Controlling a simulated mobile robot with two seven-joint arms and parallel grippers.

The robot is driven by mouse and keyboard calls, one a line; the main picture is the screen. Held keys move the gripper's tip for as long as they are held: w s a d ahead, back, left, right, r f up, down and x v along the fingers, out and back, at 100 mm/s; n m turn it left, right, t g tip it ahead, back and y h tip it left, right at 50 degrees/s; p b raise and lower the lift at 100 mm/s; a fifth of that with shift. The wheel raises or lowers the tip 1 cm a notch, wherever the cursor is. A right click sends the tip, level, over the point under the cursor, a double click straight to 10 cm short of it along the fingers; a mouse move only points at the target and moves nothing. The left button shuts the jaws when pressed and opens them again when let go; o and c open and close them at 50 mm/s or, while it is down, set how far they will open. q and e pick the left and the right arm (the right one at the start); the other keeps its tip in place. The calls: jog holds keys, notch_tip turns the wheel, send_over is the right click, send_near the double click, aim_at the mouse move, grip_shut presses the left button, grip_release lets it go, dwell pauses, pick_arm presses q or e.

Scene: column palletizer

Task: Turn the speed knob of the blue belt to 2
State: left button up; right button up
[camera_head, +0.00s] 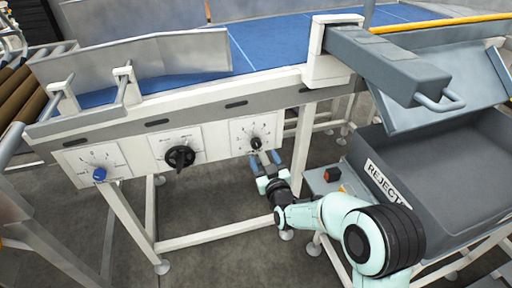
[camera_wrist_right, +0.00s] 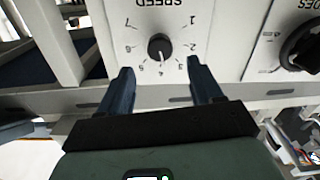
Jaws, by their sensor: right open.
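The speed knob (camera_head: 256,143) is a small black knob on the right white dial plate (camera_head: 243,128) below the blue belt (camera_head: 270,42). In the right wrist view the knob (camera_wrist_right: 159,46) sits on a dial marked SPEED, seen upside down, with numerals 1 to 7. Its pale pointer mark seems to face the 4, but it is small. My right gripper (camera_head: 266,160) is open just below the knob. In the wrist view its two fingers (camera_wrist_right: 159,76) lie to either side, short of the knob, apart from it. My left gripper is out of view.
A larger black knob (camera_head: 180,157) and a blue knob (camera_head: 99,174) are on dial plates further left. A grey bin labelled REJECT (camera_head: 430,165) stands at the right, beside a small red switch (camera_head: 332,174). White frame legs (camera_head: 125,225) stand below the panel.

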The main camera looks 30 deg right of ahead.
aim_at(257, 145)
jog(key=x, duration=0.7)
jog(key=shift+b, duration=0.35)
jog(key=shift+c, duration=0.3)
jog(key=c, duration=1)
